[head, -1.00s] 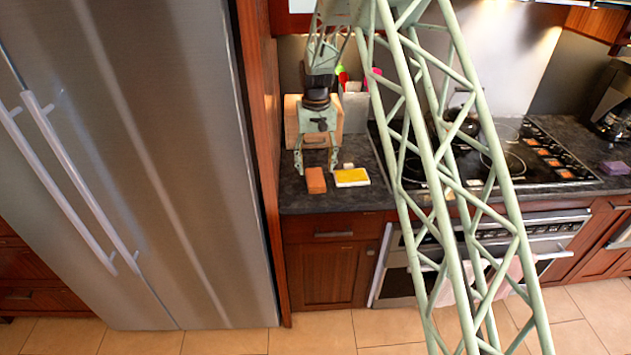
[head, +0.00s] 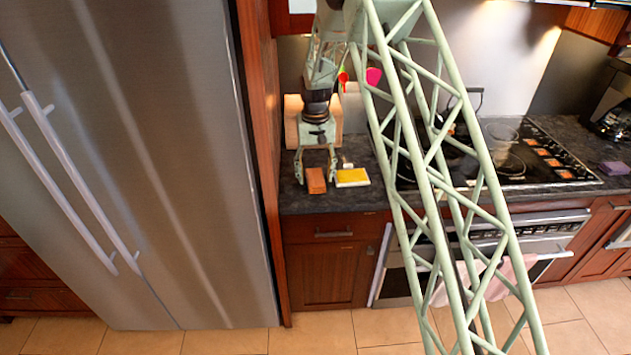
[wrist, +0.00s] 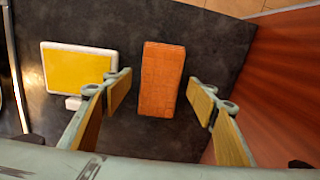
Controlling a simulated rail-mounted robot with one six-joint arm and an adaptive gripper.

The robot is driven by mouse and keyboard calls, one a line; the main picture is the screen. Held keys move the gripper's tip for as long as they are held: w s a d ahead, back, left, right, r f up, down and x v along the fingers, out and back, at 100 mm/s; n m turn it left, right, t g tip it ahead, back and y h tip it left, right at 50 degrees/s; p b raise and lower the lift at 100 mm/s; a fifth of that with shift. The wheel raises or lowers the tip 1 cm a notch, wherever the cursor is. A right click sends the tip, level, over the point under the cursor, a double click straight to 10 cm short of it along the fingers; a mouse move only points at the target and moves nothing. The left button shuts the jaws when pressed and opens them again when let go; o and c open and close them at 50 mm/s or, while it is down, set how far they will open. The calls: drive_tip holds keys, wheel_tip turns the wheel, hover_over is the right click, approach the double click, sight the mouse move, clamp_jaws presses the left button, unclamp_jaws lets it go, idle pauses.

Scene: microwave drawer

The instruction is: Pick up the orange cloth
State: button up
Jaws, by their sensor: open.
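The orange cloth (head: 316,181) is a folded rectangular block lying on the dark countertop near its front edge. In the wrist view the cloth (wrist: 161,79) lies between and just ahead of my open fingers, with a gap on both sides. My gripper (head: 316,177) points down over the cloth in the head view, its fingertips low beside the cloth. In the wrist view my gripper (wrist: 166,88) is empty. I cannot tell whether the tips touch the counter.
A yellow-and-white sponge-like block (head: 352,177) lies close to the right of the cloth; in the wrist view it shows on the left (wrist: 77,70). A wooden panel (wrist: 268,90) stands on the other side. A stove (head: 520,160) is further right.

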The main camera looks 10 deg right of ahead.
drive_tip(key=shift+f, duration=0.35)
idle(0.3)
drive_tip(key=c, duration=0.9)
